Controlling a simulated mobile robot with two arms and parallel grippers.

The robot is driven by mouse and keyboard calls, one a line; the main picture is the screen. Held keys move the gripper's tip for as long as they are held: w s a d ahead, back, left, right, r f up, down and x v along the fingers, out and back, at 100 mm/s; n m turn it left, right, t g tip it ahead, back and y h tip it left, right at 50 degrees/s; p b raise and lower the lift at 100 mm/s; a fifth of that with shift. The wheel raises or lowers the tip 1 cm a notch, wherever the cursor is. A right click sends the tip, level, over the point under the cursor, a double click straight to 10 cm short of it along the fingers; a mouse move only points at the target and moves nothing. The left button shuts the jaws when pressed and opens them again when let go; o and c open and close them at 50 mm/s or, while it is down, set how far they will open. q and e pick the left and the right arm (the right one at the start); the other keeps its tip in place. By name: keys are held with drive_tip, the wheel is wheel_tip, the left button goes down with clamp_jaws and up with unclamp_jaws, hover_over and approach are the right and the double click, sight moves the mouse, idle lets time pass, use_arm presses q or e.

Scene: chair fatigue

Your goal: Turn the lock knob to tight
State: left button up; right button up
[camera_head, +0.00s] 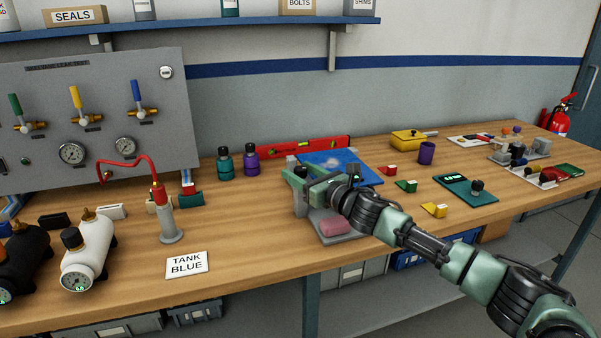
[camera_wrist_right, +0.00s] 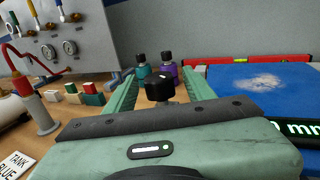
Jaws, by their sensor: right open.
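In the right wrist view a black knob (camera_wrist_right: 160,87) stands between the two green fingers of my right gripper (camera_wrist_right: 157,80). The fingers are apart, with a visible gap on each side of the knob. I cannot tell its lock setting. In the head view my right gripper (camera_head: 304,178) is over a grey stand (camera_head: 345,237) with a pink block (camera_head: 332,223) on its base. A dark display with green "mm" characters (camera_wrist_right: 300,131) shows at the right of the wrist view. My left gripper is not in view.
A blue mat (camera_head: 340,163) and red level (camera_head: 305,147) lie behind the stand. Teal (camera_head: 225,164) and purple (camera_head: 251,159) bottles stand back left. A red-topped grey post (camera_head: 168,220) is left. Small blocks and a teal board (camera_head: 455,190) are right. Bench front near the sign is clear.

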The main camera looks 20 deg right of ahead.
clamp_jaws()
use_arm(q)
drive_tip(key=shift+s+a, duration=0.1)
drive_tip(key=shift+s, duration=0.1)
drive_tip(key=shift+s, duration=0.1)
use_arm(e)
drive_tip(key=shift+a+f+h, duration=0.1)
drive_tip(key=shift+h, duration=0.2)
drive_tip(key=shift+m+t+h, duration=0.5)
drive_tip(key=shift+m+h, duration=0.6)
drive_tip(key=shift+h, duration=0.1)
drive_tip(key=m+h+p, duration=0.1)
drive_tip(key=m+h, duration=0.1)
drive_tip(key=h, duration=0.2)
drive_tip(key=m+h+p, duration=0.1)
drive_tip(key=m+h, duration=0.2)
drive_tip(key=h, duration=0.1)
drive_tip(key=shift+p, duration=0.35)
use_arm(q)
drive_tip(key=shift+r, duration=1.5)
use_arm(e)
drive_tip(key=shift+m+g+h, duration=1)
drive_tip(key=shift+m+h, duration=0.6)
drive_tip(key=shift+h, duration=0.8)
drive_tip(key=shift+m+g+h, duration=0.3)
drive_tip(key=shift+h, duration=0.1)
unclamp_jaws()
